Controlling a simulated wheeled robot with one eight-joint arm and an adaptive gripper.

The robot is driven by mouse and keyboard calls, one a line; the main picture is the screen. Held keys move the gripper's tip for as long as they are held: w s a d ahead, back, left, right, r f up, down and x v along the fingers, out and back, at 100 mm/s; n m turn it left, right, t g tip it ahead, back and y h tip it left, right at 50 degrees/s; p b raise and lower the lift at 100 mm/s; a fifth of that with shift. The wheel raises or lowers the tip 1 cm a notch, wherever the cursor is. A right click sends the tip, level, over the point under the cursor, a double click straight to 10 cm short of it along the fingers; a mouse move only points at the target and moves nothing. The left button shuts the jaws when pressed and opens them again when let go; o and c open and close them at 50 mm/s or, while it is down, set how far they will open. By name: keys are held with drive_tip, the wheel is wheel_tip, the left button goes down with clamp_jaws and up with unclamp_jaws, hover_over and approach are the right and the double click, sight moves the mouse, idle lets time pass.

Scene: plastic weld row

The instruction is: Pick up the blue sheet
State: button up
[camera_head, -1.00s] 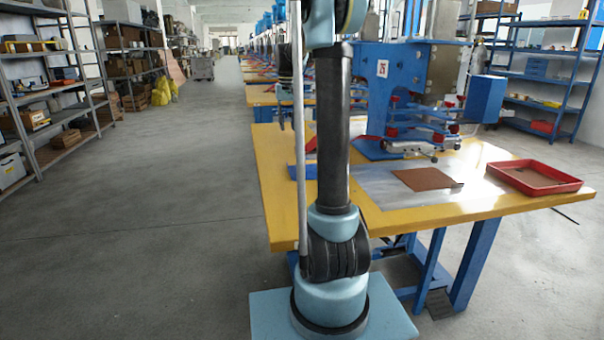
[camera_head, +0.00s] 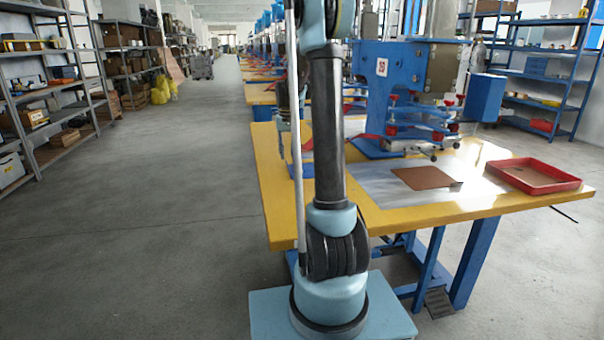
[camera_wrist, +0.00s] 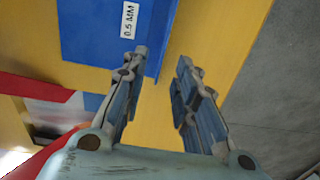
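The blue sheet (camera_wrist: 92,30) lies flat on the yellow tabletop at the top of the wrist view. It bears a white "0.5 MM" label. In the head view a blue piece, likely the sheet, (camera_head: 308,171) shows by the table's left side, partly hidden behind my arm. My gripper (camera_wrist: 164,60) is open and empty, pointing at the sheet's right-hand corner. Its left fingertip overlaps the sheet in the picture and its right fingertip is over bare yellow tabletop. I cannot tell the height of the fingertips above the sheet.
A blue press machine (camera_head: 395,90) stands on the yellow table (camera_head: 275,195). A brown sheet (camera_head: 425,178) and a red tray (camera_head: 535,176) lie to the right. A red item (camera_wrist: 38,92) lies left of my gripper. The table edge drops to grey floor (camera_wrist: 270,100) at right.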

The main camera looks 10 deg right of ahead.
drive_tip(key=shift+a+f, duration=0.1)
drive_tip(key=shift+f, duration=2.3)
drive_tip(key=shift+c, duration=0.4)
clamp_jaws()
